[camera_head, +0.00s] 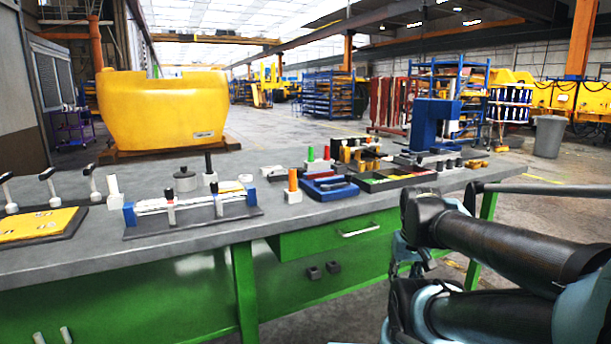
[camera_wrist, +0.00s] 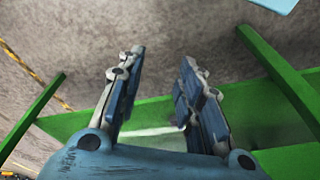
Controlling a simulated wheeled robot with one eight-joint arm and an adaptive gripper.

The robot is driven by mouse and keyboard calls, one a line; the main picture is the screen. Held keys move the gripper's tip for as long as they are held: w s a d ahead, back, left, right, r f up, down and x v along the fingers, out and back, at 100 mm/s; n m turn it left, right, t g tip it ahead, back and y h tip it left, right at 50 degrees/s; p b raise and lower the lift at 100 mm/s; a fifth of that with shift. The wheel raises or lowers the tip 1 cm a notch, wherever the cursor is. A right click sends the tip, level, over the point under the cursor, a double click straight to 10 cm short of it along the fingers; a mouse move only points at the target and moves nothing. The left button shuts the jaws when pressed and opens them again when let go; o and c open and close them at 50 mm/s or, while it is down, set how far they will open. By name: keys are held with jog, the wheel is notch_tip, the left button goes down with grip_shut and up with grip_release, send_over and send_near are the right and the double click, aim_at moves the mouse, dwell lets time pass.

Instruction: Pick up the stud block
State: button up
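Which item is the stud block is not certain. A dark block with several upright pegs (camera_head: 352,151) stands toward the back of the bench in the head view, partly hidden by small parts in front of it; its details are too small to tell. My gripper (camera_wrist: 163,56) is open and empty in the wrist view, its two fingers well apart. It is over the floor beside the green bench frame (camera_wrist: 262,125), away from the objects on the bench top. No block shows in the wrist view.
The grey bench top (camera_head: 300,215) carries a shaft fixture (camera_head: 190,212), a yellow plate (camera_head: 38,225) with clamps, a blue tray (camera_head: 328,188), a compartment tray (camera_head: 395,180) and a blue press (camera_head: 430,125). The front edge is mostly clear. A green drawer (camera_head: 325,238) sits below.

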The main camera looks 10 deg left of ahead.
jog(key=shift+w, duration=0.35)
